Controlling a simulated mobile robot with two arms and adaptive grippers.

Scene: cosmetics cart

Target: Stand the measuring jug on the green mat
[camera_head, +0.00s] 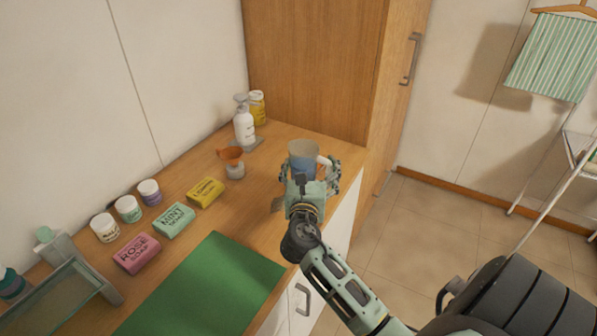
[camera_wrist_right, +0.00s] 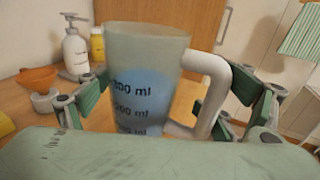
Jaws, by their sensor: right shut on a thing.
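The measuring jug (camera_head: 303,158) is a frosted cup with a white handle and blue contents, at the right end of the wooden counter. It fills the middle of the right wrist view (camera_wrist_right: 145,80), upright, with its handle to the right and ml marks facing me. My right gripper (camera_head: 312,178) is shut on the jug, a finger at either side. Whether the jug's base touches the counter is hidden. The green mat (camera_head: 205,290) lies flat on the counter, nearer and to the left of the jug, and is bare. My left gripper is not in view.
Soap boxes, including a yellow one (camera_head: 206,192), and small jars (camera_head: 128,208) stand left of the mat. An orange funnel (camera_head: 231,154), a white pump bottle (camera_head: 244,126) and a yellow-labelled bottle (camera_head: 257,107) stand behind. A tall wooden cabinet (camera_head: 310,65) borders the counter's far end.

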